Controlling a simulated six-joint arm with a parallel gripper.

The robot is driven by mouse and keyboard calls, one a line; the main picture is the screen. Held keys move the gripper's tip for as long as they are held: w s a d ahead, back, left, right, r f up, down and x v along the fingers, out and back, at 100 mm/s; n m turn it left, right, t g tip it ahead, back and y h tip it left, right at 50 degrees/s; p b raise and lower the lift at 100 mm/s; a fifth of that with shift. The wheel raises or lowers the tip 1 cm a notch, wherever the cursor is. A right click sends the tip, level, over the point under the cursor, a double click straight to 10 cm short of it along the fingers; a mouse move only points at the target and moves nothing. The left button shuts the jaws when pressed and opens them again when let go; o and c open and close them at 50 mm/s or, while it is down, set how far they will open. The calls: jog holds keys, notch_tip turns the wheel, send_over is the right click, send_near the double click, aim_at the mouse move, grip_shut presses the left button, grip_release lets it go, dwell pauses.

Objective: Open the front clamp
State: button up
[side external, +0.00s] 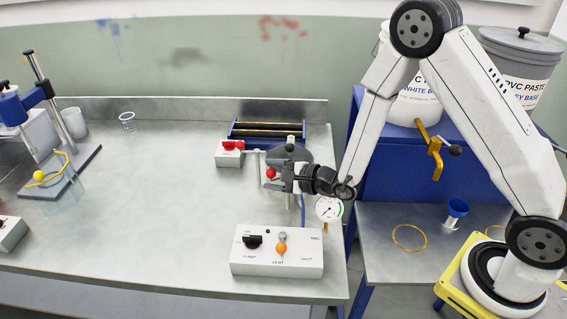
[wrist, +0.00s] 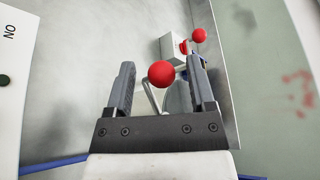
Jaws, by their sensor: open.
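The front clamp shows as a red ball knob (wrist: 161,74) on a bent metal lever (wrist: 152,97) in the wrist view. The knob (side external: 270,173) also shows in the side view, at the tips of my gripper. My gripper (wrist: 160,68) is open, with one finger on each side of the knob and a visible gap on both sides. The clamp's base is mostly hidden by my gripper.
A second red-knobbed clamp on a white block (side external: 229,158) stands behind, and it shows in the wrist view (wrist: 175,49). A control box (side external: 277,262) with switches stands in front. A pressure gauge (side external: 329,208) is just right of my gripper.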

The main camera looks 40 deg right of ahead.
jog(key=v, duration=0.7)
jog(key=shift+s+d, duration=0.1)
dwell(0.4)
